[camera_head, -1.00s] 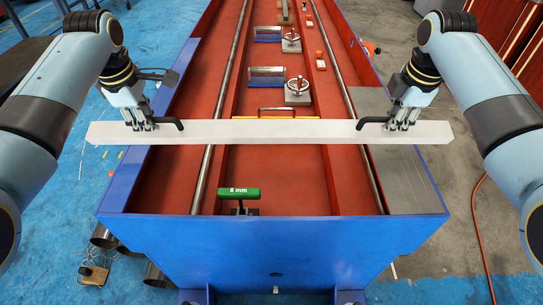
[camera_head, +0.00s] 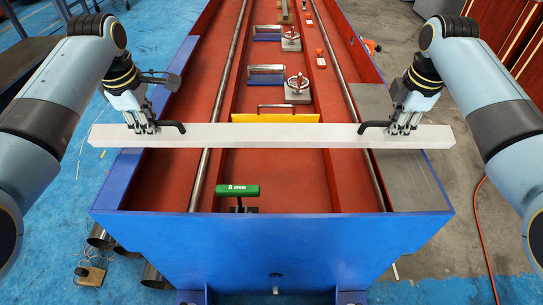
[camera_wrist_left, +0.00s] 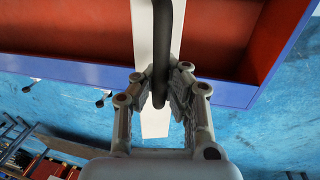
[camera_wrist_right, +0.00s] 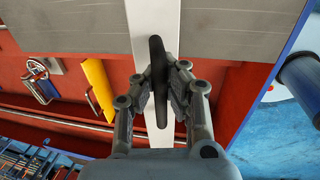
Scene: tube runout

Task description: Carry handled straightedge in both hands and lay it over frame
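The handled straightedge (camera_head: 270,135) is a long white bar lying crosswise over the red and blue frame (camera_head: 270,245), with both ends past its side walls. It looks level; whether it touches the walls I cannot tell. My left gripper (camera_head: 146,127) is shut on the left black handle (camera_head: 172,126); the left wrist view shows this handle (camera_wrist_left: 160,95) between the fingers. My right gripper (camera_head: 402,125) is shut on the right black handle (camera_head: 372,126), which also shows between the fingers in the right wrist view (camera_wrist_right: 158,80).
Inside the frame are a green-handled "8 mm" tool (camera_head: 238,191), a yellow plate (camera_head: 275,118) and handwheels (camera_head: 297,85) along the middle. Steel rods (camera_head: 218,100) run lengthwise. A grey plate (camera_head: 408,180) covers part of the right side. An orange hose (camera_head: 483,235) lies on the floor.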

